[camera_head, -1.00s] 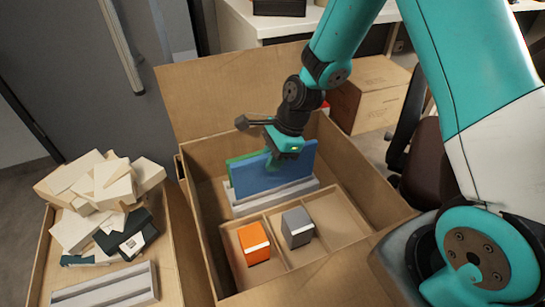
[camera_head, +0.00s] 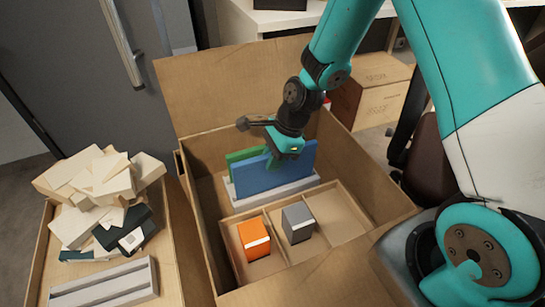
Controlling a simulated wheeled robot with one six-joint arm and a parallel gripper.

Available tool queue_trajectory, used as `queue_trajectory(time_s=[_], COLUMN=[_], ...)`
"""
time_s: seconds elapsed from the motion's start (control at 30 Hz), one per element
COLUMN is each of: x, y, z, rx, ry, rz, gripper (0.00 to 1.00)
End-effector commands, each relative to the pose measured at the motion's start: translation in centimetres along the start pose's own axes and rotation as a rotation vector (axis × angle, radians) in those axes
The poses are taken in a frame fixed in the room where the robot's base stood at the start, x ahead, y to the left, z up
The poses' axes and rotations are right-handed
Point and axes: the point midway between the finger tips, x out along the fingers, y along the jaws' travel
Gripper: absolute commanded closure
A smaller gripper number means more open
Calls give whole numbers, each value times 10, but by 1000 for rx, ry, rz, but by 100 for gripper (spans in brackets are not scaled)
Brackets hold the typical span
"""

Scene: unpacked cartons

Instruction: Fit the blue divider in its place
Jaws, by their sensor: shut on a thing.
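The blue divider (camera_head: 262,176) stands upright in the open carton, its lower edge at the grey slotted rack (camera_head: 250,203). I cannot tell from this angle whether the edge is fully in a slot. A green divider (camera_head: 236,156) stands behind it, partly hidden. My gripper (camera_head: 280,160) is shut on the top edge of the blue divider, right of its middle. The fingertips are partly hidden by the divider.
The carton (camera_head: 203,233) has raised flaps around my arm. In its front compartments are an orange box (camera_head: 253,239) and a grey box (camera_head: 297,223); the right compartment is empty. At left are a heap of pale boxes (camera_head: 93,185) and another grey rack (camera_head: 103,286).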

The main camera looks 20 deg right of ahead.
Motion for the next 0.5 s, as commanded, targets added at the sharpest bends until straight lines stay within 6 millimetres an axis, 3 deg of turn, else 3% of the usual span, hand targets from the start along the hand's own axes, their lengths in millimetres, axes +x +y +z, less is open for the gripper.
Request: queue_trajectory(time_s=[0.5], x=[15], y=[0], z=[-6], rx=[0], ry=[0], rz=[0], gripper=[100])
